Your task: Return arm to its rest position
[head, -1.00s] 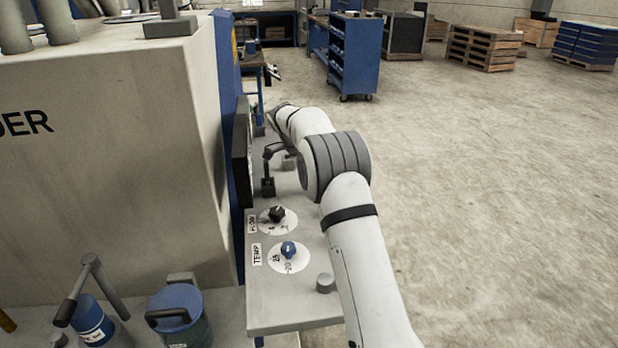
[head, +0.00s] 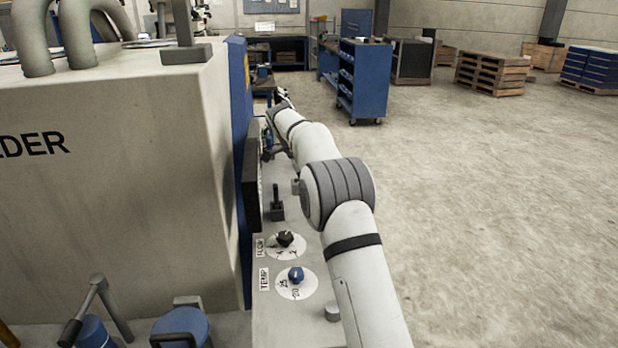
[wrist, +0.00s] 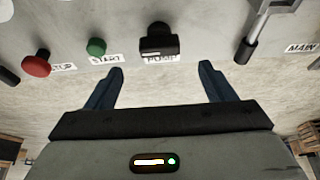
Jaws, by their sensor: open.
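My white arm (head: 352,255) reaches forward along the right side of the control shelf in the head view. Its far end is small there, and I cannot make out the jaws. In the wrist view my gripper (wrist: 161,68) is open, with two dark blue fingers spread apart and nothing between them. Beyond the fingertips is a grey panel with a black PUMP switch (wrist: 158,42), a green START button (wrist: 96,47) and a red STOP button (wrist: 37,63). A metal lever with a black grip (wrist: 246,50) is to the right of the fingers.
The shelf carries a black FLOW knob (head: 285,238), a blue TEMP knob (head: 296,274) and a small black upright lever (head: 277,207). A large beige machine (head: 110,190) stands on the left. Blue lidded containers (head: 182,328) are at lower left. Open floor (head: 490,200) lies to the right.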

